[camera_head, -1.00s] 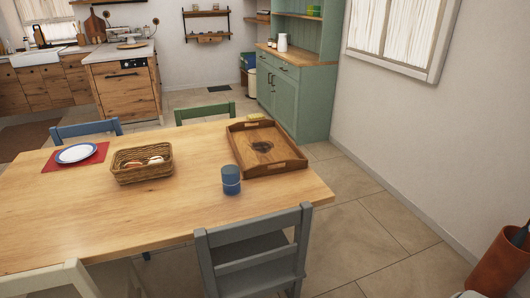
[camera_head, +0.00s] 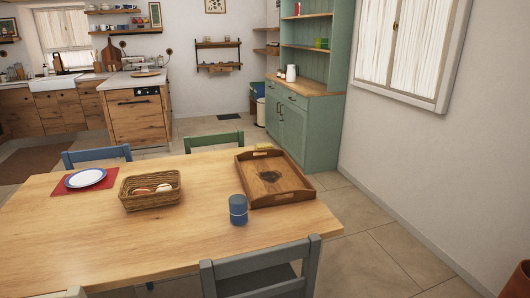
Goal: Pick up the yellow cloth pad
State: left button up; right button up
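A small pale yellow item (camera_head: 264,147), perhaps the cloth pad, shows at the far edge of the wooden table (camera_head: 90,240), just behind the wooden tray (camera_head: 297,196). The tray's back wall partly hides it, and it is too small to make out its material. Neither of my grippers is in view.
A wicker basket (camera_head: 150,200) with some items, a blue cup (camera_head: 238,209) and a plate (camera_head: 86,178) on a red mat (camera_head: 72,187) are on the table. Chairs stand around it. A green cabinet (camera_head: 309,130) stands behind.

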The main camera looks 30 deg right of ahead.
aim_at(265, 145)
jog(key=l+z, duration=0.4)
jog(key=i+l+z, duration=0.2)
jog(key=l+z, duration=0.15)
jog(key=i+l+z, duration=0.2)
jog(key=l+z, duration=0.2)
jog(key=i+l+z, duration=0.25)
jog(key=l+z, duration=0.15)
jog(key=i+l+z, duration=0.25)
jog(key=z, duration=0.15)
jog(key=i+l+z, duration=0.35)
jog(key=i+u, duration=0.25)
jog(key=i, duration=0.25)
jog(key=i+l+u, duration=0.15)
jog(key=i+u, duration=0.15)
jog(key=i, duration=0.15)
jog(key=i+j+u, duration=0.15)
jog(key=i+u, duration=0.6)
jog(key=i+l+u, duration=0.15)
jog(key=i+u, duration=0.25)
jog(key=i, duration=0.15)
jog(key=i+l+u, duration=0.35)
jog(key=i+j, duration=0.1)
